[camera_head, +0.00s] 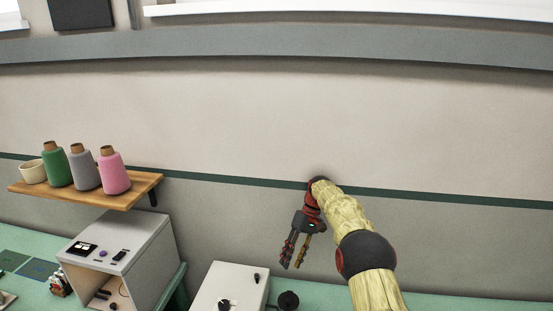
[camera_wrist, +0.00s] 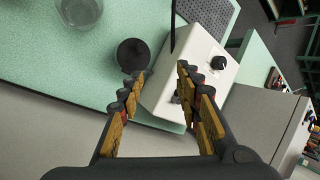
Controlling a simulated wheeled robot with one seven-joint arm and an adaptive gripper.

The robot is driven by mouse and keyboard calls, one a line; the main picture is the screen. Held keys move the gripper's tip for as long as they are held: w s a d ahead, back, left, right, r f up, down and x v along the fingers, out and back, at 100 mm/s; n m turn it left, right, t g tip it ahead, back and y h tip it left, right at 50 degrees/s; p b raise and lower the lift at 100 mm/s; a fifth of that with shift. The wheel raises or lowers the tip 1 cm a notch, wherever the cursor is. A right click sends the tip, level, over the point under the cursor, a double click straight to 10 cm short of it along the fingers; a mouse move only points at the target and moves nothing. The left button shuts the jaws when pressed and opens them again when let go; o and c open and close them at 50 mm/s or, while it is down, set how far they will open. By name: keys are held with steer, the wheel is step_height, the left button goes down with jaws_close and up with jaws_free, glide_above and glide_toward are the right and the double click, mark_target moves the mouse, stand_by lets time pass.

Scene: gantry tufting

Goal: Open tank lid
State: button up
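My gripper (camera_head: 292,264) hangs in the air, fingers pointing down, above and to the right of a white box (camera_head: 235,285). Its two fingers are apart with nothing between them, as the wrist view also shows (camera_wrist: 160,76). The white box shows in the wrist view too (camera_wrist: 170,98), with a black knob (camera_wrist: 218,62) on its top. A round black piece (camera_head: 288,300) sits beside the box; it also shows in the wrist view (camera_wrist: 133,54), ahead of the left finger. I cannot tell which part is the tank lid.
A clear round vessel (camera_wrist: 80,12) stands on the green table (camera_wrist: 50,60). A grey-white cabinet (camera_head: 125,245) stands left of the box. Above it, a wooden shelf (camera_head: 130,193) holds thread cones (camera_head: 113,175) and a cup (camera_head: 33,173). The wall is behind the arm.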

steer(key=s+d+f+m+h, duration=0.1)
steer(key=s+d+f+m, duration=0.15)
steer(key=f, duration=0.35)
steer(key=s+d+r+m+t+h+b, duration=0.1)
steer(key=s+d+r+b, duration=0.15)
steer(key=s, duration=0.35)
steer(key=s+d+r+t+h+b, duration=0.1)
steer(key=s+d+r+t, duration=0.1)
steer(key=s+r, duration=0.35)
steer(key=s+d+r+m+t+b, duration=0.1)
steer(key=s+d+r+b, duration=0.1)
steer(key=s, duration=0.6)
steer(key=s+d+r+t+b, duration=0.1)
steer(key=s+t+b, duration=0.1)
steer(key=s, duration=0.5)
steer(key=s+d+t+h+b, duration=0.1)
steer(key=s+t+b, duration=0.1)
steer(key=s, duration=0.5)
steer(key=s+d+r+t+b, duration=0.1)
steer(key=s+t+b, duration=0.1)
steer(key=s, duration=0.5)
steer(key=shift+r+b, duration=0.3)
steer(key=shift+b, duration=0.4)
